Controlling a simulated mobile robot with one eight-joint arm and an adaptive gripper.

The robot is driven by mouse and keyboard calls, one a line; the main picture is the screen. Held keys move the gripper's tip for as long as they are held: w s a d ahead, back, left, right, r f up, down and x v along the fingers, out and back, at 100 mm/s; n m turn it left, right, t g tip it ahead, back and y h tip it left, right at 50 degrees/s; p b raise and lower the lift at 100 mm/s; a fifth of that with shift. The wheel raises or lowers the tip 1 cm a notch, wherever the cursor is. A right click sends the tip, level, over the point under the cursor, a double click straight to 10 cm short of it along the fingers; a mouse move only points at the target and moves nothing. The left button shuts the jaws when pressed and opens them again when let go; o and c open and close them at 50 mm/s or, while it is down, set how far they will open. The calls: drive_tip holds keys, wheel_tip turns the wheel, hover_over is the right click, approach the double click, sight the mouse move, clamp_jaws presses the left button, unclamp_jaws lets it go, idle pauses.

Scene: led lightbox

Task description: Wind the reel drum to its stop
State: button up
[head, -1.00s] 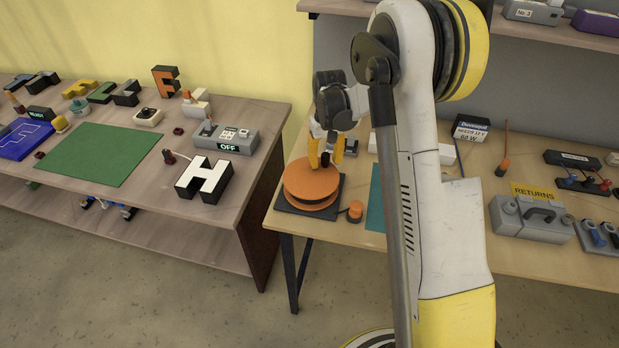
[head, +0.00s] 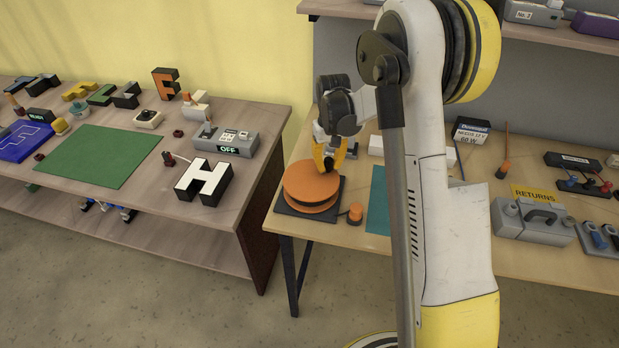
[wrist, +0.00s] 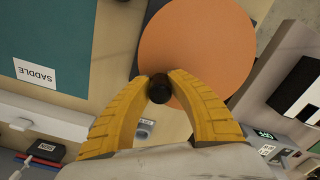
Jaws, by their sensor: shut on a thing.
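The reel drum (head: 309,186) is an orange disc over a second orange disc, on a dark square base (head: 286,208) at the left end of the right-hand table. In the wrist view its orange top (wrist: 200,45) fills the upper middle. A black round knob (wrist: 159,88) stands near the drum's rim. My gripper (head: 329,160) has yellow fingers and reaches down over the drum's far right edge. In the wrist view my gripper (wrist: 160,86) is shut on the black knob, one fingertip at each side. In the head view the fingers largely hide the knob.
A small orange-topped knob (head: 355,212) sits beside the base's right corner. A teal mat (head: 377,205) lies right of it, with a SADDLE label (wrist: 35,73) in the wrist view.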

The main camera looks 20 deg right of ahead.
sight(330, 180)
drive_tip(key=shift+s, duration=0.65)
drive_tip(key=shift+s+b, duration=0.35)
drive_tip(key=shift+s, duration=0.25)
drive_tip(key=shift+a, duration=0.1)
drive_tip(key=shift+s+a, duration=0.2)
drive_tip(key=shift+s, duration=0.35)
